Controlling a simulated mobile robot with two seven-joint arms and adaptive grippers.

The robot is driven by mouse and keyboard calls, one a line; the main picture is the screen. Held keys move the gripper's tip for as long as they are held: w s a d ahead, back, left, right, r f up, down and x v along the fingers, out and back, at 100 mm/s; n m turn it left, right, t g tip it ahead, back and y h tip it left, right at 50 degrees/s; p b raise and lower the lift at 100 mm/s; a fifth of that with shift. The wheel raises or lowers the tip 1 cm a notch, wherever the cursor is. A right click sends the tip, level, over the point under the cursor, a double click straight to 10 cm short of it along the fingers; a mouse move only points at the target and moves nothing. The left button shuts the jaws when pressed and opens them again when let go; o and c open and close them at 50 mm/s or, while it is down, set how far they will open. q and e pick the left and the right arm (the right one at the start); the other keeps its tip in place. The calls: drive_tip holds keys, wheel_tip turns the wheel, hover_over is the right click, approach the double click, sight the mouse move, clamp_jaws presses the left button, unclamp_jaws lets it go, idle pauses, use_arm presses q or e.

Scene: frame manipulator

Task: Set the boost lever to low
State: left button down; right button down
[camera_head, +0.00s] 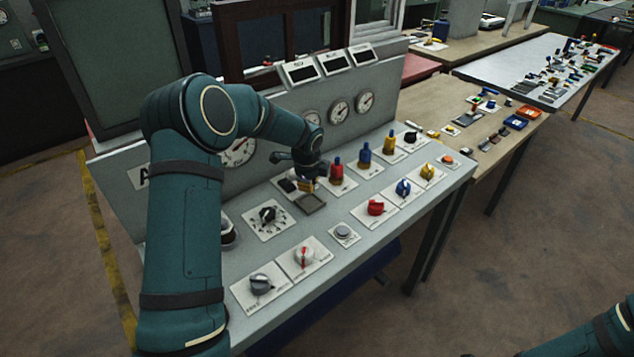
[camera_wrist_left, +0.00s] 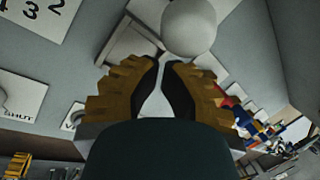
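No boost label is legible. The console (camera_head: 342,262) carries a back row with red (camera_head: 337,172), blue (camera_head: 364,157) and yellow (camera_head: 389,143) handles on white plates, and a black-knobbed control (camera_head: 410,137) beyond them. My left gripper (camera_head: 306,186) is low over the console, just left of the red handle, hiding what is beneath it. In the left wrist view its ribbed yellow fingers (camera_wrist_left: 161,66) are nearly together with nothing visible between them. A pale round knob (camera_wrist_left: 189,27) is just past the fingertips; I cannot tell whether they touch. My right gripper is out of view.
Rotary knobs in grey (camera_head: 261,283), red (camera_head: 376,207) and blue (camera_head: 403,187) line the front. A black dial (camera_head: 268,214) is left of the gripper. Gauges (camera_head: 339,111) stand on the upright panel. My right arm shows at lower right.

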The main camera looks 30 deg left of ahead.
use_arm(q)
drive_tip(key=shift+s+a+r, duration=0.15)
drive_tip(key=shift+a+r, duration=0.05)
drive_tip(key=shift+a, duration=0.3)
